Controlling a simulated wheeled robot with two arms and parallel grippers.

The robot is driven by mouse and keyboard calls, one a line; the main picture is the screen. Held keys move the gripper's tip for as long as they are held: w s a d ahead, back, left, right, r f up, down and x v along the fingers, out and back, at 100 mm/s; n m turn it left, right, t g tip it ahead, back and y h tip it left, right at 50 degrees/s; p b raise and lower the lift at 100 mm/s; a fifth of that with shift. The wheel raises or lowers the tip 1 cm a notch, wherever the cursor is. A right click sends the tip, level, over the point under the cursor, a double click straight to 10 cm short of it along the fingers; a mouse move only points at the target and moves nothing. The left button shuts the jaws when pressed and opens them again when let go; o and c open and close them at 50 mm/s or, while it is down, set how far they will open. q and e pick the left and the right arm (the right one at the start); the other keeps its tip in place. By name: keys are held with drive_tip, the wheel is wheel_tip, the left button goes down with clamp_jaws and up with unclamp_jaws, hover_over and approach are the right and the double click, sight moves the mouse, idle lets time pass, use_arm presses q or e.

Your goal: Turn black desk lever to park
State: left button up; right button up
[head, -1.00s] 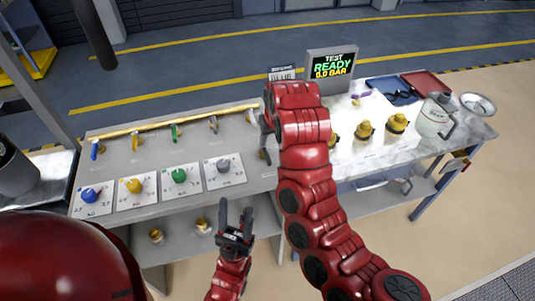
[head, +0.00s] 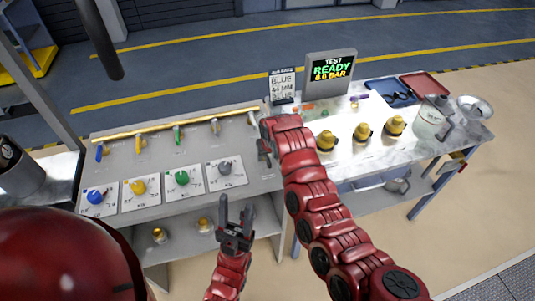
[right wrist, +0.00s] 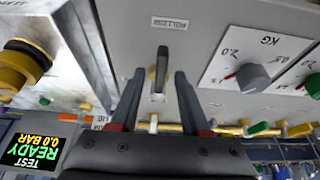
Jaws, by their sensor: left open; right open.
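The black desk lever (right wrist: 162,66) shows in the right wrist view as a dark upright handle on the grey panel, near a small printed label (right wrist: 170,23). My right gripper (right wrist: 160,80) is open, with one finger on each side of the lever and gaps visible on both sides. In the head view my right gripper (head: 264,148) is at the right end of the grey desk, where I cannot separate the lever from the dark fingers. My left gripper (head: 236,207) is open and empty, in front of the desk's lower shelf.
Coloured knobs on white dial plates (head: 182,179) and small coloured levers (head: 177,134) line the desk left of my right gripper. The display (head: 331,68), yellow-capped fittings (head: 362,132), white jug (head: 432,118) and trays (head: 425,85) stand to the right.

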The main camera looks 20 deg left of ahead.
clamp_jaws()
idle(1.4)
